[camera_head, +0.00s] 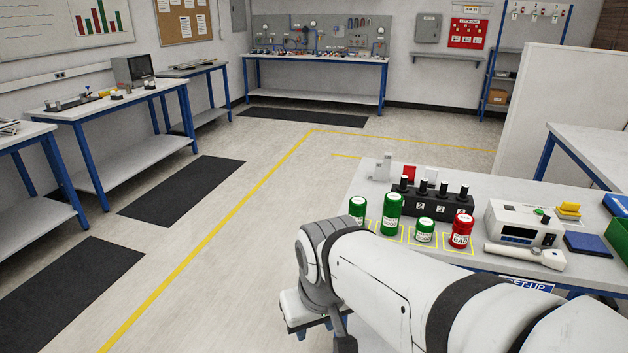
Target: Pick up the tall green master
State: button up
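Several lidded masters stand in yellow-marked squares on the table (510,190) at right. The tall green master (391,214) stands upright, second from left, and rises above its neighbours. My arm (390,285) crosses the lower foreground, in front of the table and apart from the tall master.
A black numbered rack (433,202) with black-knobbed pieces stands close behind the masters. A white instrument (522,224), a white handheld tool (525,256) and a blue pad (587,245) lie to the right. Open floor (235,240) is at left, with benches beyond.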

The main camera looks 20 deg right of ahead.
aim_at(392, 203)
jog(key=z, duration=0.45)
jog(key=i, duration=1.1)
jog(key=z, duration=0.75)
jog(key=k, duration=0.9)
jog(key=z, duration=0.2)
jog(key=i, duration=0.9)
jog(key=u, duration=0.05)
